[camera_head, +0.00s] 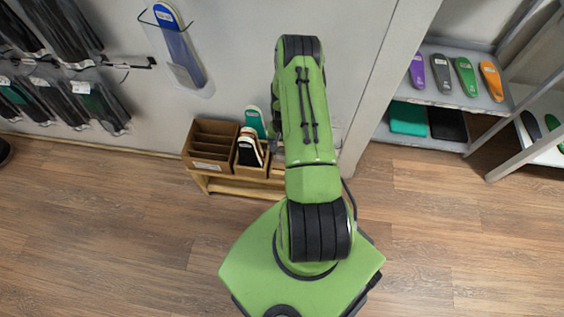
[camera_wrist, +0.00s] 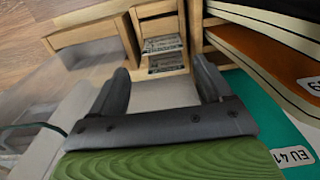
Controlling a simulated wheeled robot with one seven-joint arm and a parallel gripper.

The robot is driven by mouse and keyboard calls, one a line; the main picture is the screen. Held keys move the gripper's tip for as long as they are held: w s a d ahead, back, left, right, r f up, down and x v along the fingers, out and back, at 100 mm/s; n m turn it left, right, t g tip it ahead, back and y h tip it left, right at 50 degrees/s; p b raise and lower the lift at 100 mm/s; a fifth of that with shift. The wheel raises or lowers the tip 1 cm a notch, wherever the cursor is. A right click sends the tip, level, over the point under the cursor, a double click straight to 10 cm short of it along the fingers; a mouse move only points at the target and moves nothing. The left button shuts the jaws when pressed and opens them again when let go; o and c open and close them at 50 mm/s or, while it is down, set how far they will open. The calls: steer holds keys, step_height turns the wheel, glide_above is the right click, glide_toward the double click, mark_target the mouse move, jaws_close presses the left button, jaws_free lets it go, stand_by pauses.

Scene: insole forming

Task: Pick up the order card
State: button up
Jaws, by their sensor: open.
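In the wrist view, two small printed grey-white cards, one (camera_wrist: 162,43) above the other (camera_wrist: 165,63), show in a narrow light-wood compartment (camera_wrist: 133,38). Their print is too small to read, so I cannot tell which is the order card. My gripper (camera_wrist: 161,68) is open, its dark fingers spread on either side of the lower card in the picture. In the head view my arm hides the gripper and the cards.
Insoles, one with an EU 41 label (camera_wrist: 293,156), lie close right of my gripper. In the head view, a brown divided box (camera_head: 208,140) and an insole bin (camera_head: 250,172) stand on a low wooden bench (camera_head: 235,188). A display shelf (camera_head: 440,98) stands right. Floor is clear left.

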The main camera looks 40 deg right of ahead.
mark_target(282, 158)
step_height(282, 158, down, 11)
steer(key=b, duration=0.4)
steer(key=shift+w+a, duration=0.1)
steer(key=shift+w, duration=0.05)
steer(key=shift+r, duration=0.15)
steer(key=shift+c, duration=0.2)
steer(key=c, duration=0.7)
